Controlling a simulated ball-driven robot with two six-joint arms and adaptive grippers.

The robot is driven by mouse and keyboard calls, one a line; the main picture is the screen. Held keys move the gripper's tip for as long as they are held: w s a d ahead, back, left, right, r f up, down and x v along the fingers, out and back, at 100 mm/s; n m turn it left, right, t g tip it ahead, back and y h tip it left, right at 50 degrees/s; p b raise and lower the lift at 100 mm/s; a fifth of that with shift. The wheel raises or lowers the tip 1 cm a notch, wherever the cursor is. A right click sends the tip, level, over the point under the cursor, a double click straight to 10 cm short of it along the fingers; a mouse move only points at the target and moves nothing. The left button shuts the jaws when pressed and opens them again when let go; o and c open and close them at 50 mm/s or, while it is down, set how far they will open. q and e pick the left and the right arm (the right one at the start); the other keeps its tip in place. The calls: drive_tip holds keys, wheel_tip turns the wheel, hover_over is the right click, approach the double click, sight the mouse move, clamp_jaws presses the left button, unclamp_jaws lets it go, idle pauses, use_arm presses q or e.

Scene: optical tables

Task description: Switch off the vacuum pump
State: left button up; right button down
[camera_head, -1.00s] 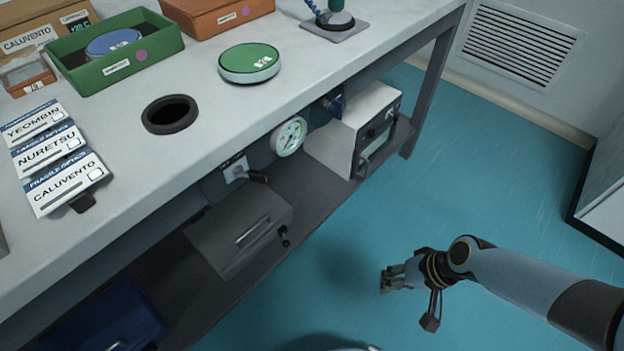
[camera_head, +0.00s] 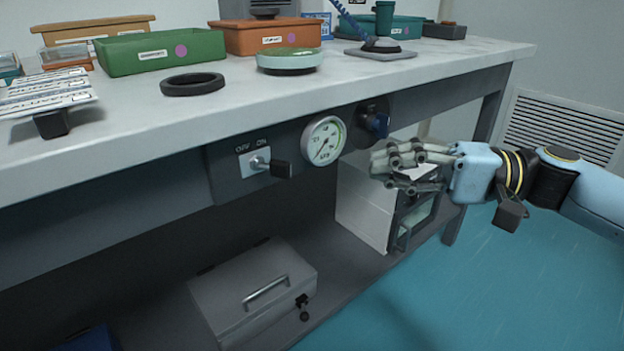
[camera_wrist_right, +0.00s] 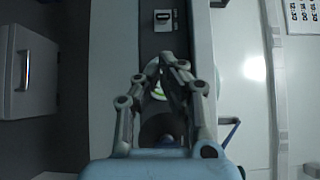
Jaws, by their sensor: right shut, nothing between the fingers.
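A switch (camera_head: 270,165) with a black handle sits on a plate marked OFF and ON, on the dark panel under the table's front edge. Its handle points to the right, the ON side. A round white gauge (camera_head: 324,140) is right of it, then a blue knob (camera_head: 375,122). My right gripper (camera_head: 376,165) is shut and empty, in front of the panel, right of the gauge and below the knob. In the right wrist view my gripper (camera_wrist_right: 174,62) partly hides the gauge; the switch plate (camera_wrist_right: 163,19) shows beyond the fingertips. My left gripper is out of view.
A white box-like device (camera_head: 362,208) and a grey case (camera_head: 250,285) stand on the lower shelf. The tabletop (camera_head: 130,130) overhangs the panel and bears bins, a black ring (camera_head: 192,84) and a green-topped disc (camera_head: 289,62). Space in front of the switch is clear.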

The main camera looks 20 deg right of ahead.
sight(280, 169)
drive_tip(key=b+x, duration=0.1)
drive_tip(key=x, duration=0.7)
drive_tip(key=shift+w+a+b, duration=0.1)
drive_tip(key=shift+a+b, duration=0.15)
drive_tip(key=shift+b, duration=0.1)
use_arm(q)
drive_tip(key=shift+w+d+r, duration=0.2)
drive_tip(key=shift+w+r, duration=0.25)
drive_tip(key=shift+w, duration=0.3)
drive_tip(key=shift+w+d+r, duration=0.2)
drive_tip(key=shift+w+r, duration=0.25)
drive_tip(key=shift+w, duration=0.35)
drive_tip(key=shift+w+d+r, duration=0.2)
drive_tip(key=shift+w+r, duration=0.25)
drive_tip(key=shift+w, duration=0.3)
use_arm(e)
drive_tip(key=shift+w+a, duration=0.35)
drive_tip(key=shift+a, duration=0.3)
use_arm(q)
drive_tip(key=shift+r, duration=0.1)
